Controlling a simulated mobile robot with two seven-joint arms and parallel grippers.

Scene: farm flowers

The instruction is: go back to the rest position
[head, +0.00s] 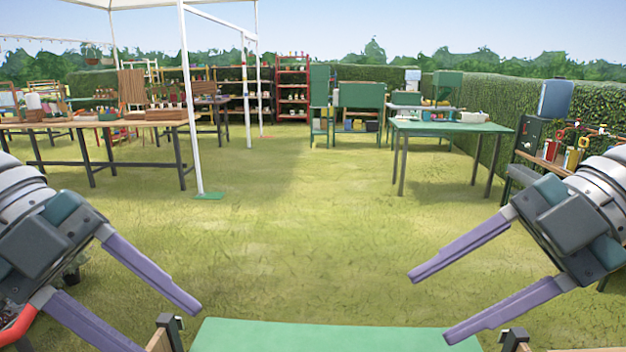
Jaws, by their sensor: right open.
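My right gripper (430,309) comes in from the right side of the head view. Its two purple fingers are spread wide apart with nothing between them. My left gripper (168,329) comes in from the lower left. Its two purple fingers are also apart, and the lower fingertip is cut off by the bottom edge of the picture. No object shows in its jaws. Both grippers hang in the air, at either side of a green surface (330,337) at the bottom of the picture.
Open grass (320,240) fills the middle. A green table (450,127) stands at the right. A long wooden table (85,124) and a white canopy post (190,110) stand at the left. A dark stand with tools and bottles (560,150) is near my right arm. Hedges close the back.

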